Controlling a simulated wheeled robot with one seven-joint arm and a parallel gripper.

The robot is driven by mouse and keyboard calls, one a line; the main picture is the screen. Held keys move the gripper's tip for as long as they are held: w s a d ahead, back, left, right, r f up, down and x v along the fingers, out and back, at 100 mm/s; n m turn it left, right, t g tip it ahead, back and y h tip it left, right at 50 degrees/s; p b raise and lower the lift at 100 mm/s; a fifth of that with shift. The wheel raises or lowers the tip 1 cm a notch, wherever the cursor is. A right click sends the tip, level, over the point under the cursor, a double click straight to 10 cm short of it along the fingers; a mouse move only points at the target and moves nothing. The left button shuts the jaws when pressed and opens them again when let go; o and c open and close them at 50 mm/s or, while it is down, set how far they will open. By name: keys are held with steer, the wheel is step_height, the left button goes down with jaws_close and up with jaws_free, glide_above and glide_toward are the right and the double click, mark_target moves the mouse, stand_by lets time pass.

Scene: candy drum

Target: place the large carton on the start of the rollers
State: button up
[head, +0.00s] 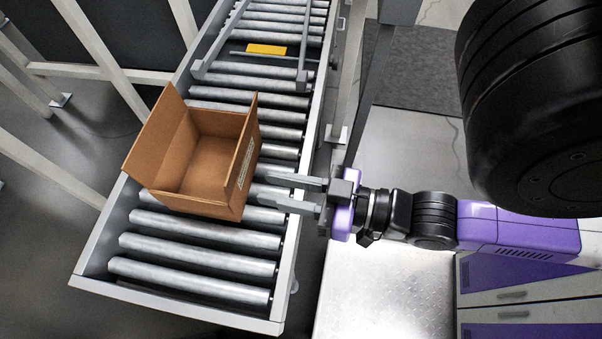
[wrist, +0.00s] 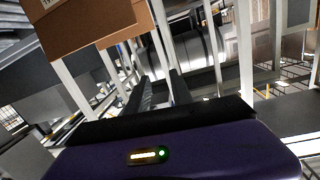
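The large carton (head: 196,167) is an open, empty brown box with its flaps up. In the head view it sits on the near part of the roller conveyor (head: 188,238), with several bare rollers in front of it. My gripper (head: 272,190) is just right of the carton, its two grey fingers apart and pointing left over the conveyor's right rail. Nothing is between the fingers. In the wrist view the carton's side (wrist: 95,28) shows at the upper left, outside the fingers (wrist: 160,92). Whether a fingertip touches the carton is unclear.
A metal frame (head: 302,62) stands over the rollers farther back, with a yellow piece (head: 266,49) by it. White posts and rails (head: 62,172) stand left of the conveyor. A purple and grey drawer cabinet (head: 525,297) is at the lower right.

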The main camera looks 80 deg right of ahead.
steer(key=s+a+f+n+g, duration=0.1)
steer(key=s+a+f+g, duration=0.1)
steer(key=s+a+f, duration=0.1)
steer(key=shift+s+a+n+y, duration=0.4)
steer(key=shift+s+a, duration=0.1)
steer(key=shift+s, duration=0.3)
steer(key=shift+f, duration=0.1)
